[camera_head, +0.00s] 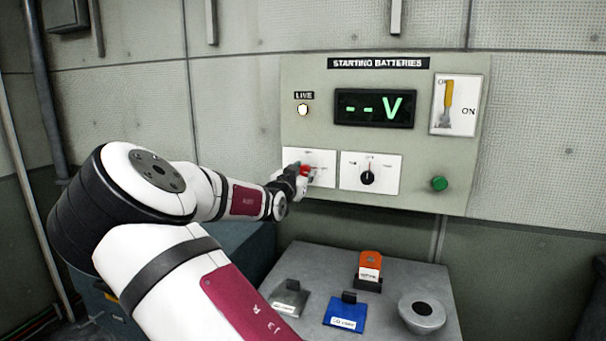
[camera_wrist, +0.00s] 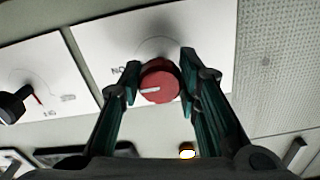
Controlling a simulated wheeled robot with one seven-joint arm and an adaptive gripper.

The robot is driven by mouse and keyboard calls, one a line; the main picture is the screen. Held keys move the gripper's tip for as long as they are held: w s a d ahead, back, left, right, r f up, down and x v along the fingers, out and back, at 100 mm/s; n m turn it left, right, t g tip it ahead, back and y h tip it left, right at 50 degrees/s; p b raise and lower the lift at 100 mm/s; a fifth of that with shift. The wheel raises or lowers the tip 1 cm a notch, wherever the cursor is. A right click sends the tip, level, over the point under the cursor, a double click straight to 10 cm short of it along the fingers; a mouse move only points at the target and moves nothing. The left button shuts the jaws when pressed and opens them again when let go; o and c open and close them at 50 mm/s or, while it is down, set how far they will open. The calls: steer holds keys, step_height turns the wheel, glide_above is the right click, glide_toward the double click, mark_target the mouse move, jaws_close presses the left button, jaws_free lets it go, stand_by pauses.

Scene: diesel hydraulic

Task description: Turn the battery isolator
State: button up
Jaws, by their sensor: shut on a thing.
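The battery isolator is a round red knob (camera_wrist: 160,84) with a white pointer line, on a white plate (camera_wrist: 100,42) in the wrist view. In the head view the red knob (camera_head: 306,170) shows at the lower left of the starting batteries panel (camera_head: 300,78), partly hidden by my gripper. My gripper (camera_head: 298,174) reaches it from the left. In the wrist view my gripper (camera_wrist: 160,82) has one finger on each side of the knob and is shut on it. The pointer line lies near level, towards the left. Part of the plate's lettering is hidden.
A black selector knob (camera_head: 367,178) sits right of the isolator. The panel also has a display (camera_head: 374,108) reading "-- V", a lit LIVE lamp (camera_head: 303,110), a yellow-handled switch (camera_head: 449,96) and a green button (camera_head: 439,184). Below, a grey table (camera_head: 300,258) carries several tagged items.

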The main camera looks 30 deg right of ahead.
steer(key=shift+n, duration=0.3)
steer(key=n+p, duration=0.1)
steer(key=n, duration=0.2)
steer(key=shift+n, duration=0.4)
steer(key=n, duration=0.4)
steer(key=shift+n+p, duration=0.3)
steer(key=shift+p, duration=0.1)
steer(key=n, duration=0.4)
steer(key=shift+n, duration=0.3)
steer(key=shift+n+p, duration=0.4)
steer(key=shift+n, duration=1.7)
steer(key=o, duration=1.1)
steer(key=shift+o, duration=0.2)
